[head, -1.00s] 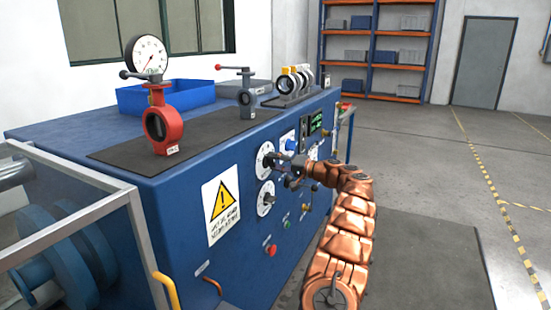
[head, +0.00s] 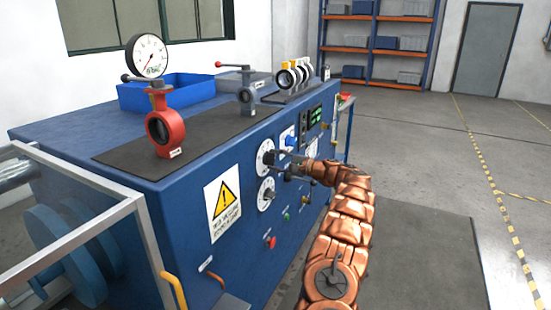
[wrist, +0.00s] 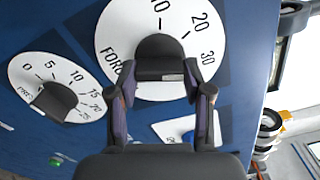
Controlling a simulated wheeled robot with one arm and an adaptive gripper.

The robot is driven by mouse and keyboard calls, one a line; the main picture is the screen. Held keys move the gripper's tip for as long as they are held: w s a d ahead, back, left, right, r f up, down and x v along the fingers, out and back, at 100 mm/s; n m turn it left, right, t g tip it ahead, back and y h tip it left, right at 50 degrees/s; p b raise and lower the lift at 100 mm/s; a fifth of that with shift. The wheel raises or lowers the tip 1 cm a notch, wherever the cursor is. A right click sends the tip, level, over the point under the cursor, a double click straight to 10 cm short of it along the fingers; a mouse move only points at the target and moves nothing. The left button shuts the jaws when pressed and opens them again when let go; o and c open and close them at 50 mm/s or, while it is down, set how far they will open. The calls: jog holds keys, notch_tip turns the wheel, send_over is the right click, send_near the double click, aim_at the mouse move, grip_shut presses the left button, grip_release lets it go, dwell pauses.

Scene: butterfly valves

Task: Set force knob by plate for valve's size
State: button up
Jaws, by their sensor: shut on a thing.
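In the wrist view, a large white dial (wrist: 118,38) marked FORCE, with 10, 20 and 30 visible, carries a dark force knob (wrist: 160,50). My gripper (wrist: 160,80) is shut on this knob, one finger on each side. The knob hides part of the scale, so its setting is unclear. In the head view, my gripper (head: 272,162) is at the upper dial (head: 262,151) on the blue bench front. A red butterfly valve (head: 162,128) stands on the bench top with a small white plate (head: 176,153), too small to read. A grey valve (head: 247,97) stands behind it.
A second dial (head: 265,183) with a knob sits just below; it shows lower left in the wrist view (wrist: 30,70). A green-text display (head: 316,116), a red button (head: 270,242) and a warning sign (head: 222,203) share the panel. The floor at right is clear.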

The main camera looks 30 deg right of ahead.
jog(key=shift+f+m, duration=0.1)
jog(key=shift+m, duration=0.2)
jog(key=o, duration=1.2)
jog(key=shift+c, duration=0.2)
jog(key=shift+s, duration=0.1)
jog(key=v, duration=1.2)
